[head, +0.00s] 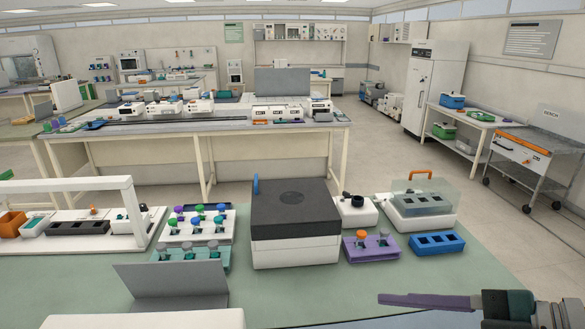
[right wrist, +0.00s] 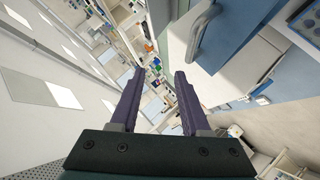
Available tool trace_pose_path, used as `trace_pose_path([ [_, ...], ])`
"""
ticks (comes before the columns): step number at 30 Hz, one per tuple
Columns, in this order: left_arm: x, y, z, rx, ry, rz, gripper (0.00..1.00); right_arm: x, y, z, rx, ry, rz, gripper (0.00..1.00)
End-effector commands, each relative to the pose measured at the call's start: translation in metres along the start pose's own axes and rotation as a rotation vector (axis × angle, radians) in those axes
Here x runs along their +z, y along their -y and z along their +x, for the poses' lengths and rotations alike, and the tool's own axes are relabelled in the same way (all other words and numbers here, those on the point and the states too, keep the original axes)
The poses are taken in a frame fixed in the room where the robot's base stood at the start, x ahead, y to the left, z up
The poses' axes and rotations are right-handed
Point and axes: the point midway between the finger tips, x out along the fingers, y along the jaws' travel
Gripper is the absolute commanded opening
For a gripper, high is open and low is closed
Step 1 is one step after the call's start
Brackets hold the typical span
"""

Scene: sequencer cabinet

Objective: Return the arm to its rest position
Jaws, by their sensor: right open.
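My right gripper (head: 382,299) enters the head view at the lower right, above the front edge of the green bench, with its purple fingers pointing left. In the right wrist view its two fingers (right wrist: 158,74) stand apart with nothing between them. The right wrist view is tilted, and a grey-blue handle (right wrist: 205,35) shows beyond the fingers. My left gripper is not in the head view.
A white box with a black top (head: 295,205) stands mid-bench. A tube rack (head: 192,228), a purple rack (head: 371,248), a blue rack (head: 436,243) and a clear-lidded unit (head: 420,203) stand around it. The bench's right front is clear.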

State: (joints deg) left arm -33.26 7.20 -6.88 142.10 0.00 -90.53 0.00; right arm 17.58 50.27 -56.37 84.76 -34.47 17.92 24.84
Motion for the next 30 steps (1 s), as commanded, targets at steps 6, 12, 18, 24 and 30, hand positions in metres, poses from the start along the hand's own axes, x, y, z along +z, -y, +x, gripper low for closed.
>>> trace_pose_path([
  [6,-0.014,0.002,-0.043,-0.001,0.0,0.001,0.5,-0.069,-0.067,0.0,0.363,0.183,0.373,0.46],
  [12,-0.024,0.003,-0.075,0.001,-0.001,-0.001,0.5,-0.072,-0.054,-0.064,0.434,0.544,0.848,0.46],
  [18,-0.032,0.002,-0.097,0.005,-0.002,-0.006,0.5,-0.091,0.007,-0.139,0.285,0.852,1.206,0.46],
  [24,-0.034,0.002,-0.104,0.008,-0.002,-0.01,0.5,-0.111,0.04,-0.176,0.171,0.979,1.342,0.46],
  [30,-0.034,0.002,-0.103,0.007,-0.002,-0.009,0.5,-0.112,0.044,-0.179,0.157,0.991,1.351,0.46],
])
